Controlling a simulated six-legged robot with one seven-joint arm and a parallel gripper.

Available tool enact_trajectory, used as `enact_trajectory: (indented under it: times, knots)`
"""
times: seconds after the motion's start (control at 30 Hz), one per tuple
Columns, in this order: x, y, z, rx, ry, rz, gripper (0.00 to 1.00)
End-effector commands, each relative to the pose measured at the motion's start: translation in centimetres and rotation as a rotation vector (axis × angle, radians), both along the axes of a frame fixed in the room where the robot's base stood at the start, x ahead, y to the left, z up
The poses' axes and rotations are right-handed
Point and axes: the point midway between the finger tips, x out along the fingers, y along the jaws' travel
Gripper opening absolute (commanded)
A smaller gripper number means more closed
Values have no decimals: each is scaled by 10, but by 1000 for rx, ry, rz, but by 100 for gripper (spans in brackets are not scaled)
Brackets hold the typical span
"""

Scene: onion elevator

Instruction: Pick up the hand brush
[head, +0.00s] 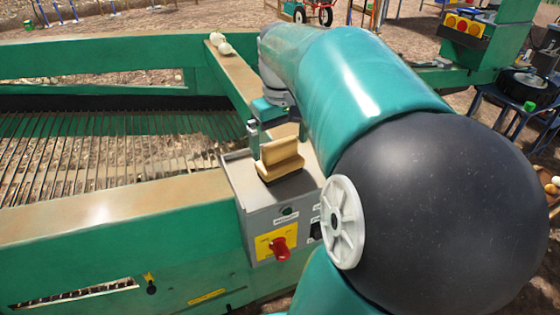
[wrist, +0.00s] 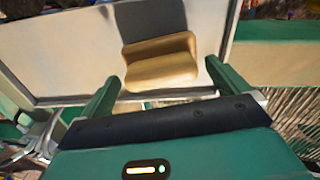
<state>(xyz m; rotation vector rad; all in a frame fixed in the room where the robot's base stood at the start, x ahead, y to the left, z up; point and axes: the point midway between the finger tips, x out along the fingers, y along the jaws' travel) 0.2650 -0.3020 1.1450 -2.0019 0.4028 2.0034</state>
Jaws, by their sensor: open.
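The hand brush (head: 279,159) is a tan, block-like piece with a groove along it. It lies on top of the grey control box (head: 240,180). It also shows in the wrist view (wrist: 162,62), just beyond the fingertips. My gripper (wrist: 168,78) is open, with one green finger toward each side of the brush. No contact shows. In the head view my gripper (head: 268,130) is right behind the brush, and my arm hides part of the box's right side.
The box front carries a red switch (head: 281,248) on a yellow plate. Green machine beams (head: 120,240) and a slatted conveyor bed (head: 100,150) lie to the left. Pale onions (head: 220,43) sit on the far beam. A dark round item (head: 528,84) stands at right.

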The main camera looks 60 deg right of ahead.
Motion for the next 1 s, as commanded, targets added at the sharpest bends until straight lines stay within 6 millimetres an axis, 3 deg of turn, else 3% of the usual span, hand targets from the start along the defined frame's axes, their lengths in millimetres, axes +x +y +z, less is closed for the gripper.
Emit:
enact_trajectory:
  times: [0.13,0.37,0.63,1.0]
  knots:
    - [1,-1,-17,0,0,1,100]
    - [2,-2,-19,0,0,1,100]
    - [2,-2,-19,0,-1,2,54]
    - [2,-2,-13,-1,-2,1,54]
